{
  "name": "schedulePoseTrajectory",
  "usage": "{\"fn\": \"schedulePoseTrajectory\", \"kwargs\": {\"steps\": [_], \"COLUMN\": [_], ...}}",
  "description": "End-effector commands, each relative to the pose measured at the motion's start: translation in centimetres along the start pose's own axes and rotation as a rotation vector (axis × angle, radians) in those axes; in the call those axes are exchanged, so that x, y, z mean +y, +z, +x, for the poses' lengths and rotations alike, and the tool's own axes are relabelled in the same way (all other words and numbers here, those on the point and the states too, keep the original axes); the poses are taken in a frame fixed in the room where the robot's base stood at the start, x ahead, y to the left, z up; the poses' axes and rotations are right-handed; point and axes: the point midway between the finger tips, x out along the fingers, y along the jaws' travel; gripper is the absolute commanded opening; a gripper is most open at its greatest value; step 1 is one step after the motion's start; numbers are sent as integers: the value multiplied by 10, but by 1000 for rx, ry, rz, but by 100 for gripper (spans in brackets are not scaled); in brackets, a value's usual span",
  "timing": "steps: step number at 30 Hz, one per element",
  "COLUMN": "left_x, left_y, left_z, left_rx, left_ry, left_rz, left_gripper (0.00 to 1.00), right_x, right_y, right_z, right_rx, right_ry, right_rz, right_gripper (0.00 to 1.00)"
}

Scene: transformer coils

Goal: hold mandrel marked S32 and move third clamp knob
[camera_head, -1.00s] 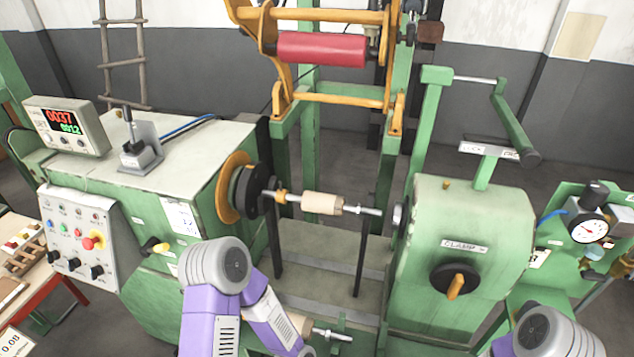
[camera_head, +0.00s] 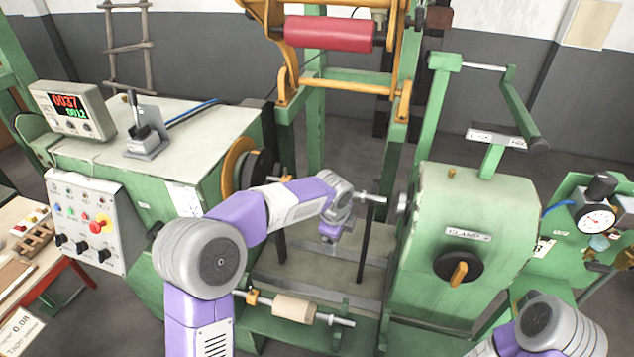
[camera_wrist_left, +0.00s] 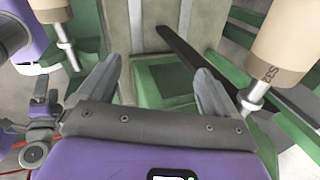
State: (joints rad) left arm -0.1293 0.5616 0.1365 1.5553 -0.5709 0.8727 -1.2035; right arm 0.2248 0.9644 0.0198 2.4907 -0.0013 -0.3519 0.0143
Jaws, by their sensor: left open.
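A tan mandrel marked S32 (camera_wrist_left: 280,42) is at the upper right of the left wrist view. A second tan cylinder (camera_wrist_left: 50,8) is at the upper left. In the head view a tan mandrel (camera_head: 292,308) lies on the low rack. Another on the spindle line is hidden behind my left arm, with only its metal end (camera_head: 372,198) showing. My left gripper (camera_wrist_left: 155,80) is open and empty, with the S32 mandrel beside its right finger, apart. The black clamp knob (camera_head: 458,268) with an orange handle is on the green tailstock. My right gripper is out of view.
The green headstock (camera_head: 180,145) with an orange-rimmed chuck (camera_head: 240,160) stands left, beside a button panel (camera_head: 88,220). A red roller (camera_head: 328,33) hangs behind. A gauge (camera_head: 595,220) is at the right. A dark bar (camera_wrist_left: 195,60) crosses near the left gripper.

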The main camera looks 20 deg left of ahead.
Motion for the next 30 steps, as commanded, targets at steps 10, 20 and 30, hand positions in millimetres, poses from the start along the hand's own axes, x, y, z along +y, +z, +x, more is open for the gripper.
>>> {"fn": "schedulePoseTrajectory", "kwargs": {"steps": [10, 20, 30], "left_x": [-78, -90, -108], "left_y": [75, 86, 90], "left_z": [-89, -76, -13], "left_rx": [-59, -66, -65], "left_ry": [-257, -281, -282], "left_rz": [-127, -141, -141], "left_gripper": [92, 92, 92], "right_x": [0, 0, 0], "right_y": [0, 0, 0], "right_z": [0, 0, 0], "right_rx": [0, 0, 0], "right_ry": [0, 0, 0], "right_rz": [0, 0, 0], "right_gripper": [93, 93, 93]}}
